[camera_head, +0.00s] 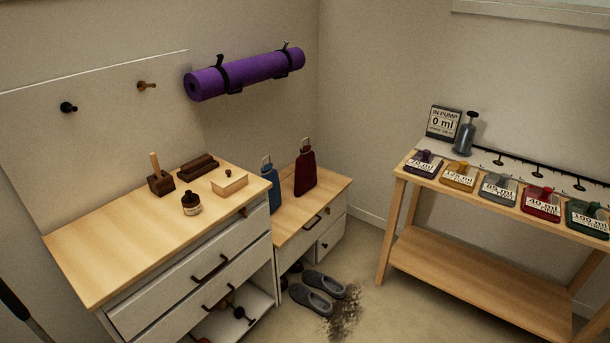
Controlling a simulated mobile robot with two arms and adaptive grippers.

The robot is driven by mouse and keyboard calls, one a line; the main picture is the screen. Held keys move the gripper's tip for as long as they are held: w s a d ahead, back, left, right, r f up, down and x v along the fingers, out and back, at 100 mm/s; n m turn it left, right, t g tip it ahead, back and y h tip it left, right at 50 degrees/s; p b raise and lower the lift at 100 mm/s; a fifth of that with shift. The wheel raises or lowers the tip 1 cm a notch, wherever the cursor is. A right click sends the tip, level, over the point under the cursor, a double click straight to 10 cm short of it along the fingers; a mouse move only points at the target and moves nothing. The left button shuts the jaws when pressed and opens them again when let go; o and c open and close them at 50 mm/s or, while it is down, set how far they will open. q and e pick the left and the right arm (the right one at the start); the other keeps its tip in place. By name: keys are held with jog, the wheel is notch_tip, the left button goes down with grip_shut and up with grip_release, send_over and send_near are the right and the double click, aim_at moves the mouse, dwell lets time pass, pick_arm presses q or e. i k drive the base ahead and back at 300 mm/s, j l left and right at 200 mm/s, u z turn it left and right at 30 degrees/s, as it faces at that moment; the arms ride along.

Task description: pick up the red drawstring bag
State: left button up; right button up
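A dark red bag-like item (305,173) with a narrow neck and a light tag or loop at its top stands upright on the lower wooden-topped cabinet (330,186) in the head view. It matches the red drawstring bag, though its cord is too small to make out. A similar blue item (273,194) stands to its left, partly hidden by the taller dresser. Neither of my grippers is in view.
Grey slippers (318,290) and a dark dirt patch (345,313) lie on the floor.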

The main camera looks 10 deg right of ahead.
aim_at(306, 173)
jog(key=i+l, duration=0.85)
jog(key=i, duration=0.15)
